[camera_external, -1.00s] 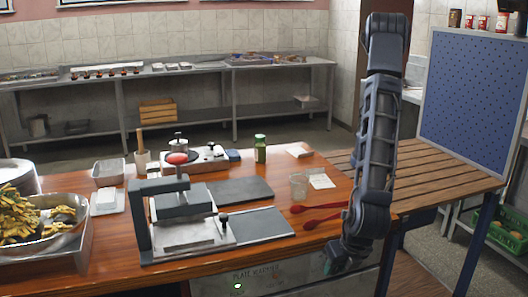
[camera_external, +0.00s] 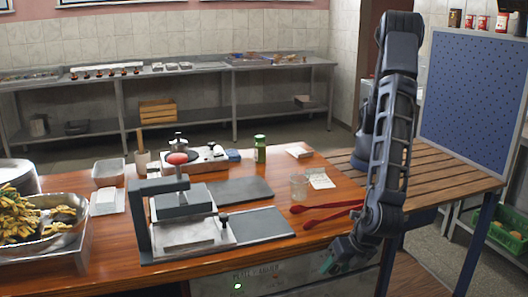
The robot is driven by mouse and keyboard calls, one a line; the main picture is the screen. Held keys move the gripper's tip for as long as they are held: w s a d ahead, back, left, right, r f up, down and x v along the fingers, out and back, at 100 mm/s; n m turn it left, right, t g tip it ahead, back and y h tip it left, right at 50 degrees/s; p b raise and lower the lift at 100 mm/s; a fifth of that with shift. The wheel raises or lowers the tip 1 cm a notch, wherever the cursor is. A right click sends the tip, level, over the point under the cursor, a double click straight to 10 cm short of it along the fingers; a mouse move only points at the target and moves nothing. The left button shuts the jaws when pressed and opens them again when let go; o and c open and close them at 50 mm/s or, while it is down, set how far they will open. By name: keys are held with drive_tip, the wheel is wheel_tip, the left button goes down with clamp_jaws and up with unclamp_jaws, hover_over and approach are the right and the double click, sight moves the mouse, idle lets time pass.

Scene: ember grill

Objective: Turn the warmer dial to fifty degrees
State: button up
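The plate warmer (camera_external: 262,277) is a grey panel set into the front of the wooden counter, with lettering along its top and a lit green light (camera_external: 238,286) at its left. The lower part of the panel is cut off by the picture's bottom edge. I cannot make out the dial or its marks. My gripper (camera_external: 328,264) points down at the panel's right side, near the counter's front edge. Its fingers are small and dark with a greenish tip, and whether they are open or shut does not show. I cannot tell whether it touches the panel.
A slatted wooden side table (camera_external: 440,180) lies behind my arm.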

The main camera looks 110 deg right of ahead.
drive_tip(key=shift+r, duration=0.1)
drive_tip(key=v, duration=1)
drive_tip(key=shift+r, duration=0.3)
drive_tip(key=shift+a, duration=0.1)
drive_tip(key=w+d+r+m+g+y, duration=0.1)
drive_tip(key=d+r+m, duration=0.3)
drive_tip(key=d+r, duration=0.95)
drive_tip(key=w+d+r+m+y, duration=0.15)
drive_tip(key=d+r+m, duration=0.25)
drive_tip(key=d+r, duration=0.95)
drive_tip(key=s+d+r+m+t+y, duration=0.1)
drive_tip(key=s+d+m, duration=0.3)
drive_tip(key=s+d, duration=0.7)
drive_tip(key=s+d+r+m+t+y, duration=0.1)
drive_tip(key=s+d+m, duration=0.4)
drive_tip(key=s+d, duration=0.7)
drive_tip(key=d, duration=0.4)
drive_tip(key=shift+d+t, duration=0.3)
drive_tip(key=shift+d, duration=0.05)
